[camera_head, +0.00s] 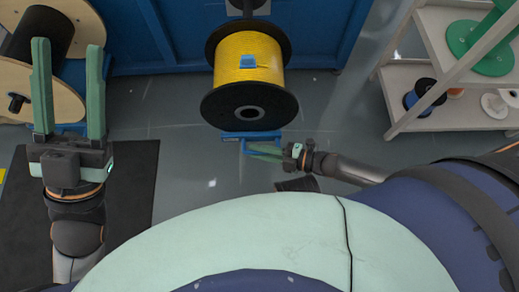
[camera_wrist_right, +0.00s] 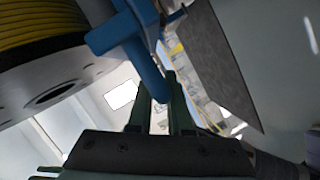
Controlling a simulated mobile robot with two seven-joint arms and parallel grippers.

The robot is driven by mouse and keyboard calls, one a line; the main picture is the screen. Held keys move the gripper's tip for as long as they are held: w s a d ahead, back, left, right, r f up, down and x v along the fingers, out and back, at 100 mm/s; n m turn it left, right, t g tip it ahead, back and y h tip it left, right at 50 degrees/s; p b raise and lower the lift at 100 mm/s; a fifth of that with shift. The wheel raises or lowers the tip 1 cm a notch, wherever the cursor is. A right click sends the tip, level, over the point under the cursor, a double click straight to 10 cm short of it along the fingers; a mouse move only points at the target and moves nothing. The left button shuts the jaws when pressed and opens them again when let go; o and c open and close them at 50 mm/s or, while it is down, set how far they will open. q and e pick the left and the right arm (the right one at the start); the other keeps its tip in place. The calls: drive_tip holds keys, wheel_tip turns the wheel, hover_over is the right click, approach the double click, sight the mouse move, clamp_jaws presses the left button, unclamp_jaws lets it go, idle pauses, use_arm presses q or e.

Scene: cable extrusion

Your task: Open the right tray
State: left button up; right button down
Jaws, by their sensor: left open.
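The blue tray part (camera_head: 250,136) shows below the yellow cable spool (camera_head: 248,62) in the head view, with a small bracket-like handle at its front. My right gripper (camera_head: 266,152) is at this handle, coming in from the right. In the right wrist view the blue handle (camera_wrist_right: 150,72) reaches down between the fingers of my right gripper (camera_wrist_right: 165,100), which are close together on it. How firmly they press is hard to see. My left gripper (camera_head: 68,90) is open and empty, pointing up, in front of the wooden spool (camera_head: 75,25).
A blue rack (camera_head: 150,60) stands behind the spools. A white shelf (camera_head: 405,85) on the right holds a green spool (camera_head: 485,45) and smaller reels. A dark mat (camera_head: 130,190) lies on the left. The grey floor between my arms is clear.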

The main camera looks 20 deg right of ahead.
drive_tip(key=c, duration=0.8)
unclamp_jaws()
drive_tip(key=shift+c, duration=0.2)
drive_tip(key=p+v, duration=0.3)
drive_tip(key=v, duration=0.9)
drive_tip(key=shift+d, duration=0.3)
drive_tip(key=shift+s, duration=0.15)
